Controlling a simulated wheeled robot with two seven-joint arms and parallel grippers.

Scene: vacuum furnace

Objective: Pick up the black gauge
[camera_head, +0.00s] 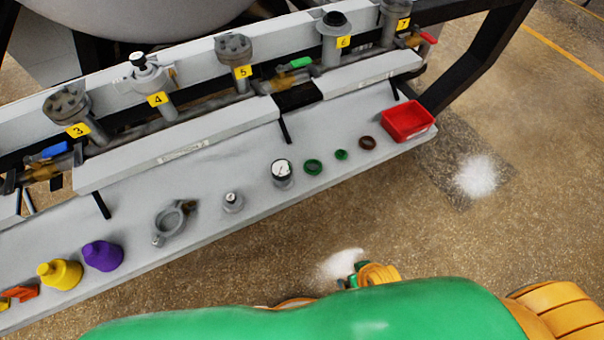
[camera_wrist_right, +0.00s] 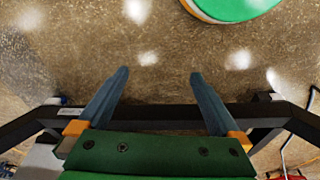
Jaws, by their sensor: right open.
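No gauge shows in that view. In the head view my green and orange arm parts fill the bottom, apart from the shelf. My left gripper cannot be made out.
Green rings (camera_head: 313,167), a brown ring (camera_head: 367,143) and a red bin (camera_head: 407,121) lie to the right. Numbered ports line the back. Floor in front is open.

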